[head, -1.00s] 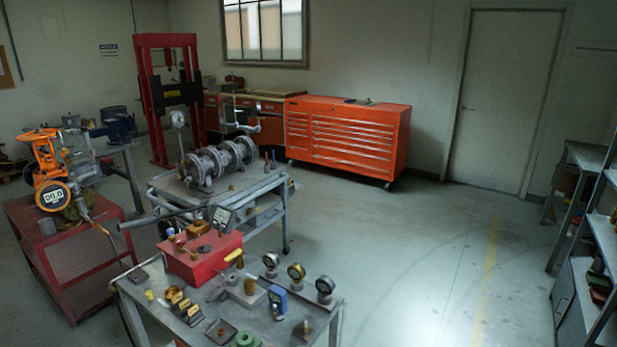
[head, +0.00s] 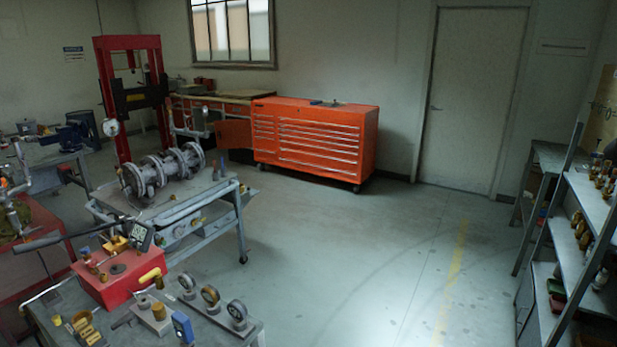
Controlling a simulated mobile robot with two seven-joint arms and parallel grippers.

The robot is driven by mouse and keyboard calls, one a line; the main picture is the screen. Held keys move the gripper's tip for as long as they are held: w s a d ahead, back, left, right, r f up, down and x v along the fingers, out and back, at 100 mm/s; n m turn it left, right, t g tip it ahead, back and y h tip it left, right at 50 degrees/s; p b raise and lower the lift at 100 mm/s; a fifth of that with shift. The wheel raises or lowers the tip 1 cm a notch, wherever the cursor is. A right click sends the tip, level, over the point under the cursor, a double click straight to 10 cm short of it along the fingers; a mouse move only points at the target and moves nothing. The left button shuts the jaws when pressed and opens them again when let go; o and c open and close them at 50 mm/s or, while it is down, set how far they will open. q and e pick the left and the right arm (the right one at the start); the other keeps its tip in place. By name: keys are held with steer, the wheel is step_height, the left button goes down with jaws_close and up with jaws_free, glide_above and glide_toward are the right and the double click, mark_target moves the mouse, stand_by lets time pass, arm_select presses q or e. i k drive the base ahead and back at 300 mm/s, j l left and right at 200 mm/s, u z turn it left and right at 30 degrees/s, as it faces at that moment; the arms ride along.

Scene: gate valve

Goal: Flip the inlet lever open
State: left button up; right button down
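A red box (head: 118,276) with brass fittings and a small square-faced gauge (head: 140,236) sits on the front bench. A long bar with a dark grip (head: 45,240) reaches left from near the box. I cannot make out which part is the inlet lever. Neither of my grippers is in view.
Several round gauges (head: 209,296) and a blue meter (head: 183,326) are on the front bench (head: 232,330). An orange tool chest (head: 318,140) stands at the back wall. Shelving (head: 575,255) stands at the right. The floor (head: 350,270) between is clear.

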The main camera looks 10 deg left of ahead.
mark_target(33, 231)
steer(key=i+l+z, duration=0.1)
steer(key=i, duration=0.35)
steer(key=i+l, duration=0.3)
steer(key=i, duration=0.15)
steer(key=i+l+z, duration=0.15)
steer(key=i, duration=0.25)
steer(key=i+z, duration=0.3)
steer(key=i, duration=1.3)
steer(key=i+j+z, duration=0.25)
steer(key=i+j, duration=0.85)
steer(key=j, duration=0.15)
steer(key=i+j+z, duration=0.1)
steer(key=j, duration=0.25)
steer(key=i+j, duration=0.3)
steer(key=i+j+z, duration=0.1)
steer(key=j, duration=0.4)
steer(key=i+j, duration=0.3)
steer(key=j, duration=0.2)
steer(key=i+j+z, duration=0.15)
steer(key=j, duration=0.35)
steer(key=i+j, duration=0.2)
steer(key=j, duration=0.35)
steer(key=i+j+z, duration=0.15)
steer(key=j, duration=0.4)
steer(key=i+j, duration=0.15)
steer(key=j, duration=0.35)
steer(key=i+j+z, duration=0.15)
steer(key=j, duration=0.4)
steer(key=i+j+z, duration=0.1)
steer(key=j, duration=0.5)
